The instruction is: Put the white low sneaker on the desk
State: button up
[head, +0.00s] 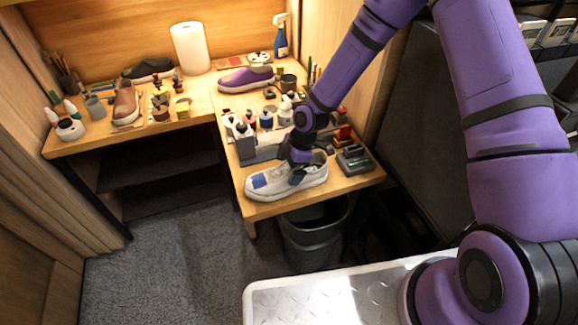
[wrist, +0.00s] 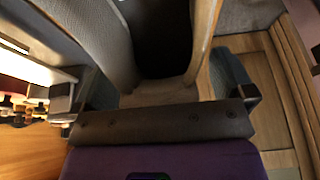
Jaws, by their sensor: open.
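The white low sneaker (head: 315,180) rests on the desk (head: 352,185) near its front edge, toe toward the left, with a blue patch on its toe end. My gripper (head: 297,175) is open and low over the sneaker's opening, its fingers at the shoe. The gripper partly hides the opening, and I cannot tell whether the fingers touch it. In the wrist view, my open gripper (wrist: 155,95) shows its two dark fingers far apart.
Bottles and small jars (head: 266,119) stand behind the sneaker. A dark tray-like box (head: 354,160) is to its right. A purple sneaker (head: 246,79) and a paper roll (head: 190,48) are farther back. A grey bin (head: 315,235) stands below the desk's front edge.

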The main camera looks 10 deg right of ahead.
jog(key=s+d+r+m+t+h, duration=0.1)
jog(key=s+d+r+m+h, duration=0.3)
jog(key=r, duration=0.7)
jog(key=s+d+r+m+t+y, duration=0.1)
jog(key=d+r+m, duration=0.2)
jog(key=d+r, duration=0.65)
jog(key=s+d+r+m+t+h, duration=0.1)
jog(key=s+d+r+m+h, duration=0.15)
jog(key=r, duration=1.05)
jog(key=s+d+r+m+t, duration=0.1)
jog(key=s+d+r+m, duration=0.2)
jog(key=s, duration=0.6)
jog(key=s+d+r+m+t+y, duration=0.1)
jog(key=s+d+r+m+t, duration=0.1)
jog(key=s+r+m, duration=0.5)
jog(key=s+r, duration=0.2)
jog(key=s, duration=0.1)
jog(key=shift+d+m, duration=0.35)
jog(key=shift+d, duration=0.05)
jog(key=shift+w+y, duration=0.1)
jog(key=shift+y, duration=0.15)
